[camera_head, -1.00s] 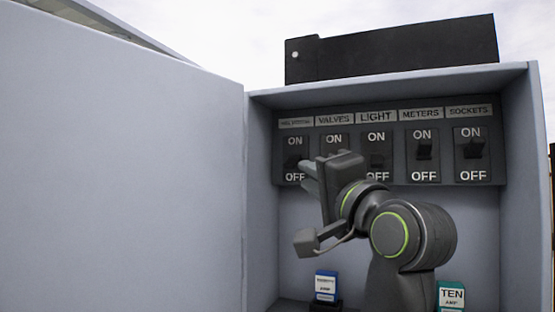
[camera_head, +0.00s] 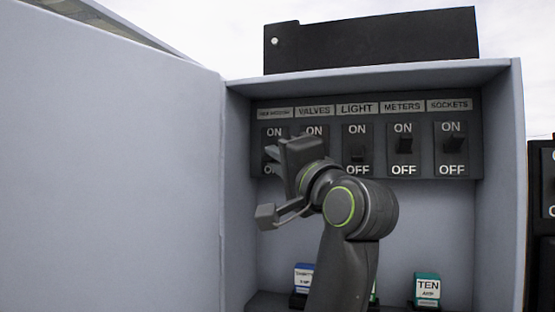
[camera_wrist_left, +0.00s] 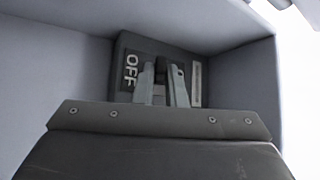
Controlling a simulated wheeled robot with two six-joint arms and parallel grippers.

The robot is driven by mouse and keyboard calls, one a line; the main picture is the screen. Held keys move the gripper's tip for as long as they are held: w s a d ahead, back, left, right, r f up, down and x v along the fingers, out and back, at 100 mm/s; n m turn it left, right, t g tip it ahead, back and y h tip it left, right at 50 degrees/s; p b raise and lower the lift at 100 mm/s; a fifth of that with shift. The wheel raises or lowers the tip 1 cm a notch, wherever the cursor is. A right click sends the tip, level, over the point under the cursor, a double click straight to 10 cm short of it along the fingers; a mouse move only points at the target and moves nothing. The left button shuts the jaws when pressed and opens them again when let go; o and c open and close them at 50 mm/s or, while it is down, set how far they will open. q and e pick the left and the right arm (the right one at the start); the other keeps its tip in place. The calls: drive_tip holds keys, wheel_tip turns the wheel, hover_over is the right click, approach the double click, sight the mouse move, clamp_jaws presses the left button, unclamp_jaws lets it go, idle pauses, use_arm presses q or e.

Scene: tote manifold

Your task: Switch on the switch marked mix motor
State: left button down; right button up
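The leftmost switch (camera_head: 273,131) sits in a row on the dark panel under a small label (camera_head: 274,113) that is too blurred to read surely. My left gripper (camera_head: 271,160) is in front of its lower part and hides most of its lever and its OFF mark. In the left wrist view the gripper's two fingers (camera_wrist_left: 164,88) stand apart on either side of the dark lever (camera_wrist_left: 160,67), with OFF (camera_wrist_left: 130,72) to the left. I cannot tell whether they touch it or which way the lever is set. My right gripper is not in view.
Switches for valves (camera_head: 313,131), light (camera_head: 357,131), meters (camera_head: 403,146) and sockets (camera_head: 451,145) follow to the right. The open cabinet door (camera_head: 110,170) fills the left side. A blue-topped block (camera_head: 304,277) and a green-topped TEN block (camera_head: 427,288) stand low inside.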

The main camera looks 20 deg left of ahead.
use_arm(q)
drive_tip(key=m+g+h+p, duration=0.1)
drive_tip(key=p, duration=0.2)
drive_tip(key=r+m+g+h+p, duration=0.1)
drive_tip(key=m+p, duration=0.1)
drive_tip(key=p, duration=0.2)
drive_tip(key=r+m+h+p, duration=0.1)
drive_tip(key=m+h+p, duration=0.1)
drive_tip(key=p, duration=0.1)
drive_tip(key=shift+s+r+g+p, duration=0.2)
drive_tip(key=shift+r+g+p, duration=0.05)
drive_tip(key=shift+g+p, duration=0.15)
drive_tip(key=shift+m, duration=0.3)
drive_tip(key=c, duration=1.8)
unclamp_jaws()
drive_tip(key=shift+c, duration=0.2)
drive_tip(key=shift+o, duration=0.4)
drive_tip(key=shift+w+a, duration=0.1)
drive_tip(key=shift+f, duration=0.1)
